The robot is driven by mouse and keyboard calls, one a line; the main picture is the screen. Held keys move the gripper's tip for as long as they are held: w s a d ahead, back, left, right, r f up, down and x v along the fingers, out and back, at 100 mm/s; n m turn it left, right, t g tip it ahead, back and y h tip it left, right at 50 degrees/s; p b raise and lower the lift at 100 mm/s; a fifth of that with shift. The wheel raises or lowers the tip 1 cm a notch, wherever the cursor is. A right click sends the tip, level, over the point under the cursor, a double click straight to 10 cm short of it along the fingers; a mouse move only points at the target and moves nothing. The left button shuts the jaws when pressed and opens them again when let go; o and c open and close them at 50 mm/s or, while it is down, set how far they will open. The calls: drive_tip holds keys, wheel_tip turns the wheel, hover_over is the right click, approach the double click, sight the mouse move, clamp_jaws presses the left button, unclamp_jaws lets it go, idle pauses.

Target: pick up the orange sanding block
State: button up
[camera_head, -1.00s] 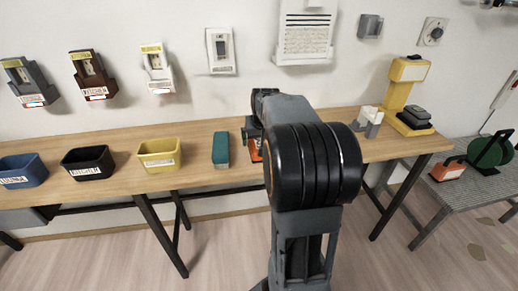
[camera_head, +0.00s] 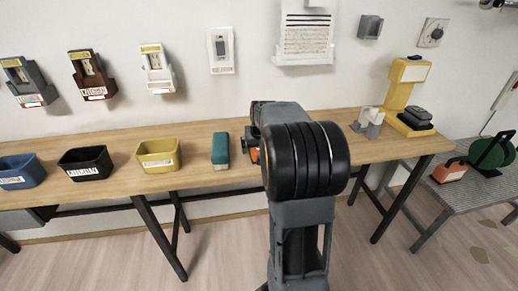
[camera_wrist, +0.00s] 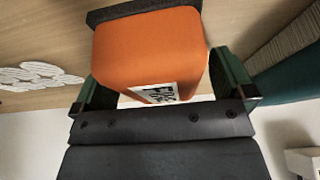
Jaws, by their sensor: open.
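The orange sanding block (camera_wrist: 150,50) fills the upper middle of the wrist view, with a dark grey pad along one face and a white label with black letters. My gripper (camera_wrist: 163,82) is open, with one dark green finger on each side of the block. The right finger looks very close to the block's side; I cannot tell whether it touches. In the head view only a small orange part of the block (camera_head: 254,156) shows on the table, since my arm hides the rest.
A teal block (camera_head: 221,150) stands just left of the orange one on the wooden table (camera_head: 200,180). Yellow (camera_head: 158,161), black (camera_head: 86,167) and blue bins (camera_head: 22,178) stand farther left. A grey-white item (camera_head: 367,122) and a yellow stand (camera_head: 400,92) are on the right.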

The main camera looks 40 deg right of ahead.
drive_tip(key=shift+f, duration=0.15)
drive_tip(key=shift+c, duration=0.4)
drive_tip(key=c, duration=1)
wheel_tip(320, 180, up, 4)
drive_tip(key=shift+r+p, duration=0.2)
drive_tip(key=shift+p, duration=0.45)
drive_tip(key=s+r, duration=0.1)
drive_tip(key=s+d+r, duration=0.1)
drive_tip(key=s+r, duration=0.1)
drive_tip(key=s+r+p, duration=0.1)
drive_tip(key=r, duration=0.1)
drive_tip(key=shift+s+d, duration=0.2)
drive_tip(key=shift+d, duration=0.05)
drive_tip(key=s+d+r+p, duration=0.1)
drive_tip(key=s+r, duration=0.3)
drive_tip(key=s, duration=0.5)
drive_tip(key=shift+d, duration=0.85)
drive_tip(key=shift+r, duration=0.1)
